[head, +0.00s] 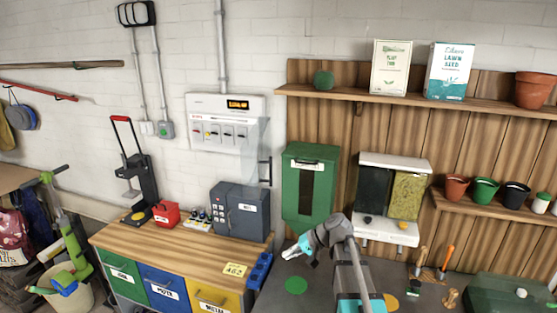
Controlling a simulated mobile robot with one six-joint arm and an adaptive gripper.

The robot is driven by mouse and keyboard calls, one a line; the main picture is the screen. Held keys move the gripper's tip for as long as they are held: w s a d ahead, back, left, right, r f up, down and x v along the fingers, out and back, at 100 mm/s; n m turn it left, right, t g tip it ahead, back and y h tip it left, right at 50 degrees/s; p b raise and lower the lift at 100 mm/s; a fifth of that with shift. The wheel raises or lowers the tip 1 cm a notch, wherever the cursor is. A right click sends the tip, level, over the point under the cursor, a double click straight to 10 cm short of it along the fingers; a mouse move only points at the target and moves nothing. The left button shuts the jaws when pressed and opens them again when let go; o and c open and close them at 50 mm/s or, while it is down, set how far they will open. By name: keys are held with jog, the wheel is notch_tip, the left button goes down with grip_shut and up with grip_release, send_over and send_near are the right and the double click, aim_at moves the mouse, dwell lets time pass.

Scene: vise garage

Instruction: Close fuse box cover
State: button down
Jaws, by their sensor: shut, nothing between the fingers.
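The fuse box (226,103) is a white unit on the brick wall, with a row of switches and a small lit display. Its cover (255,145) is a clear panel swung open at the right side of the box, sticking out from the wall. A dark handle (265,172) shows on the cover's right edge. My gripper (288,254) is shut and empty, below and to the right of the cover and apart from it. It hangs over the dark counter, its fingers pointing left.
A wooden-topped cabinet (165,240) below the fuse box bears a grey safe (240,210), a red box (166,213) and a black-and-red press (137,170). A green box (309,160) hangs right of the cover, close to its handle. A dispenser (392,230) is further right.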

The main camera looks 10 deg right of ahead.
jog(key=w+d+r+m+t+y+p, duration=0.1)
jog(key=w+d+r+y+p, duration=0.1)
jog(key=r, duration=0.5)
jog(key=w+d+r+t+y+p, duration=0.2)
jog(key=w+d+r+p, duration=0.1)
jog(key=d+r, duration=0.3)
jog(key=w+d+r+m+t+y+p, duration=0.1)
jog(key=w+d+r+t+p, duration=0.1)
jog(key=r, duration=0.6)
jog(key=shift+w+d+m+y+p, duration=0.35)
jog(key=shift+w+d+p, duration=0.25)
jog(key=shift+w+d, duration=0.45)
jog(key=shift+r, duration=0.1)
jog(key=x, duration=1.4)
jog(key=shift+r, duration=0.2)
jog(key=shift+t, duration=0.4)
